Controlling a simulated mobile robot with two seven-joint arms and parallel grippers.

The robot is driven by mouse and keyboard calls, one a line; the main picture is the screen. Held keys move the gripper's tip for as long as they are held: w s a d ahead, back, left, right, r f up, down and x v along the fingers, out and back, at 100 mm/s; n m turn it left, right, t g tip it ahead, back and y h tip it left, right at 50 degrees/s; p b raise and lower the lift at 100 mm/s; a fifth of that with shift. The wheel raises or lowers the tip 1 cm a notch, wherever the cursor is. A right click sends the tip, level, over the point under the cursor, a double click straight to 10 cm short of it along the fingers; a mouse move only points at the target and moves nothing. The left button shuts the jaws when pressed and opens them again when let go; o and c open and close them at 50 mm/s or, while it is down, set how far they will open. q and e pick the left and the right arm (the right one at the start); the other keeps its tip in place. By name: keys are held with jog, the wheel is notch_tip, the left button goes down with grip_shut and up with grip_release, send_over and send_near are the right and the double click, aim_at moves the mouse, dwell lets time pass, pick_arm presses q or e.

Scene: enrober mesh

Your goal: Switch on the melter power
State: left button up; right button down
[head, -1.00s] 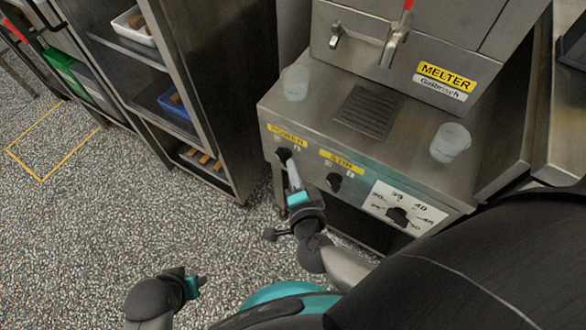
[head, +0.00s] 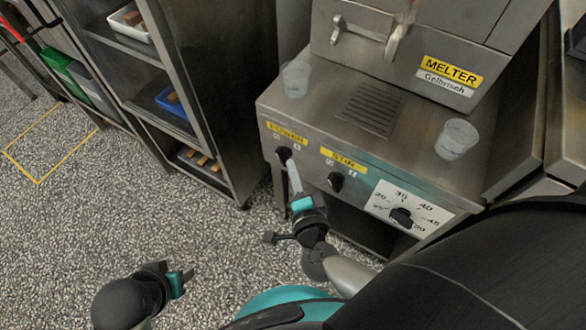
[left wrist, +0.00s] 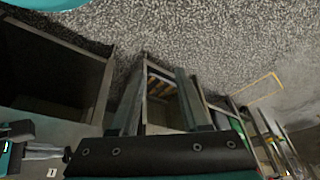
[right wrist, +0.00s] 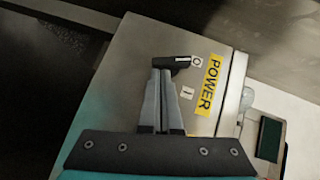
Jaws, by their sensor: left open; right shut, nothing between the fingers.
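The melter (head: 330,135) is a steel machine with a yellow POWER label (head: 287,134), which also shows in the right wrist view (right wrist: 210,85). The black power knob (head: 284,153) sits below the label in the head view. In the right wrist view the knob (right wrist: 178,62) points toward the O mark (right wrist: 196,62), with the I mark (right wrist: 187,92) beside it. My right gripper (head: 292,168) is shut and empty, its fingertips (right wrist: 163,72) at the knob; contact is unclear. My left gripper (head: 184,282) is open and empty, low over the floor, away from the melter.
A second black knob (head: 336,181) and a temperature dial (head: 401,217) are to the right on the same panel. Two clear cups (head: 296,79) (head: 456,139) stand on the melter's ledge. A shelf rack (head: 215,110) with trays stands to the left. Floor in front is clear.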

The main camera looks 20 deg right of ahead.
pick_arm(q)
jog(key=shift+d+f, duration=0.1)
pick_arm(e)
jog(key=shift+w+a+f, duration=0.2)
jog(key=shift+w+f, duration=0.05)
jog(key=shift+f, duration=0.4)
jog(key=shift+w+a+f, duration=0.2)
jog(key=shift+w+f, duration=0.05)
jog(key=shift+f, duration=0.35)
pick_arm(q)
jog(key=shift+w, duration=0.1)
